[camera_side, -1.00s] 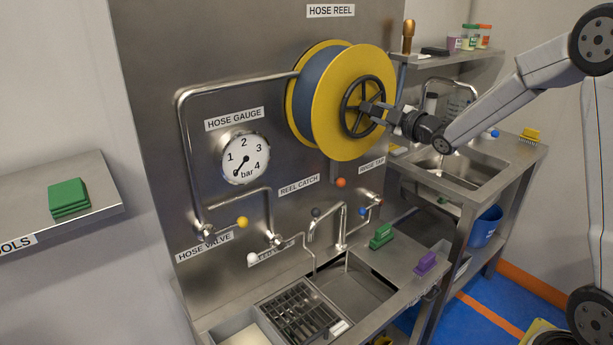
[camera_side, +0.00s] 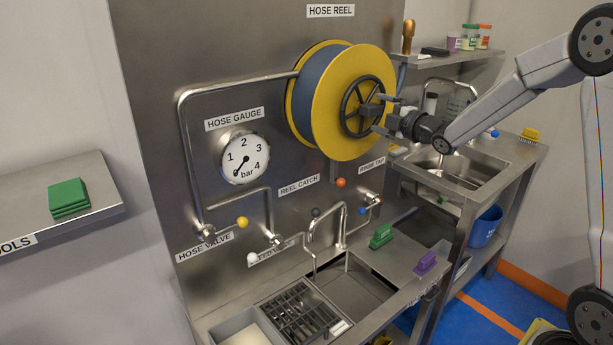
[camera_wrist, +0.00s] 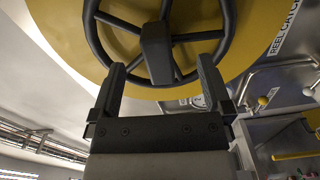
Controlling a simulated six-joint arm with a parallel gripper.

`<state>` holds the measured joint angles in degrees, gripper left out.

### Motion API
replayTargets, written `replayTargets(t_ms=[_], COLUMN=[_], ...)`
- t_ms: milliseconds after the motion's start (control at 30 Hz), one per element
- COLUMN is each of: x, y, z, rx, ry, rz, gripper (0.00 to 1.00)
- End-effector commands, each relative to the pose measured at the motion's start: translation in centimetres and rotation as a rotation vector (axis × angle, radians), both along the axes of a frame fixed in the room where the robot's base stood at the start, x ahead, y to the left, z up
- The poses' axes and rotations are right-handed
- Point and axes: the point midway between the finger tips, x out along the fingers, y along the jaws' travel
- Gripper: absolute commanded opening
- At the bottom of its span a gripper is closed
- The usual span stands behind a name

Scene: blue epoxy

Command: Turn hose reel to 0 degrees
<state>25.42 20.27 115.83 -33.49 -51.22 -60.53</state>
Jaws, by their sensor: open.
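The hose reel (camera_side: 333,122) is a yellow drum with a dark grey hose, mounted on the steel panel under the HOSE REEL label. Its black spoked handwheel (camera_side: 352,95) sits at the centre of the front face. The handwheel (camera_wrist: 100,42) and its block-like hub (camera_wrist: 156,50) fill the top of the wrist view. My gripper (camera_side: 382,114) is in front of the handwheel with its jaws apart. In the wrist view my gripper (camera_wrist: 160,85) has one finger on each side of the hub, with visible gaps. Contact with the wheel cannot be told.
A hose gauge (camera_side: 245,158) and bent steel pipes (camera_side: 181,140) are on the panel at left. The orange reel catch knob (camera_side: 341,182) is below the reel. A steel sink (camera_side: 350,290) lies lower down. A shelf (camera_side: 450,62) stands behind at right.

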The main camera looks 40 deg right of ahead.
Motion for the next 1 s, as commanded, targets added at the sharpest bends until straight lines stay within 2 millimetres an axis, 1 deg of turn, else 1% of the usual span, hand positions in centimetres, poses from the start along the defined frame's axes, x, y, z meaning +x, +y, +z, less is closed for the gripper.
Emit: replayTargets(t_ms=[233, 800, 1000], x=[-1.0, -5.6, -6.0], y=[0.0, -0.1, 0.0], z=[0.1, 0.1, 0.0], rx=[0.000, 0.001, 0.002], ry=[-0.001, -0.001, -0.001], rz=[-0.001, -0.002, 0.000], gripper=[1.00, 1.00, 1.00])
